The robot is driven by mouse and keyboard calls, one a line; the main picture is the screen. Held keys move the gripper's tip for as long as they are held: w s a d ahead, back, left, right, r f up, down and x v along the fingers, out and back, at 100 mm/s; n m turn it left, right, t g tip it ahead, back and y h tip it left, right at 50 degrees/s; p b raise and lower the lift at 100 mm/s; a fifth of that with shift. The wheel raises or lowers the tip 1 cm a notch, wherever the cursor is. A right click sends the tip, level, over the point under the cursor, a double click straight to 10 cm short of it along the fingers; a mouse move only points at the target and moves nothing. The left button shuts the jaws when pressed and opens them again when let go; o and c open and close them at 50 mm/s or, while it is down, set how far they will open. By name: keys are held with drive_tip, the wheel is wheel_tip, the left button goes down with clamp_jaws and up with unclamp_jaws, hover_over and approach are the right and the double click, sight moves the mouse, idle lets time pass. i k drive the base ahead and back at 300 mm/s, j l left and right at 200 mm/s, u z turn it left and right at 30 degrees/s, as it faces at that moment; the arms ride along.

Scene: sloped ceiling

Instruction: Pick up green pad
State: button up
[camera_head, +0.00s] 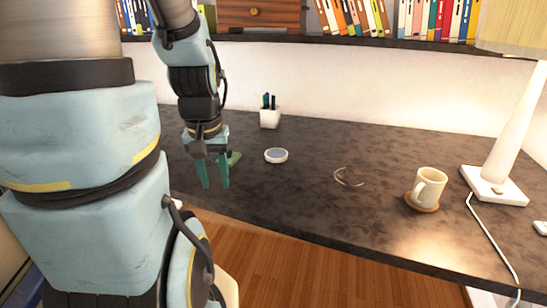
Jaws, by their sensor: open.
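A small green pad (234,158) lies on the dark desk (310,195), left of the middle. My gripper (213,182) points down in front of it with its two teal fingers apart and nothing between them. The gripper hides the left part of the pad. I cannot tell how far above the desk the fingertips are.
A round white dish (276,155) sits close to the right of the pad. A white pen cup (269,118) stands behind. Glasses (349,177), a mug (430,186) on a brown coaster (421,206) and a lamp (511,140) are further right. A bookshelf (350,40) runs above.

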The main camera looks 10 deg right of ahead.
sight(232, 156)
drive_tip(key=i+j+u, duration=0.15)
drive_tip(key=i+u, duration=0.2)
drive_tip(key=i+j+u, duration=0.1)
drive_tip(key=i+u, duration=0.25)
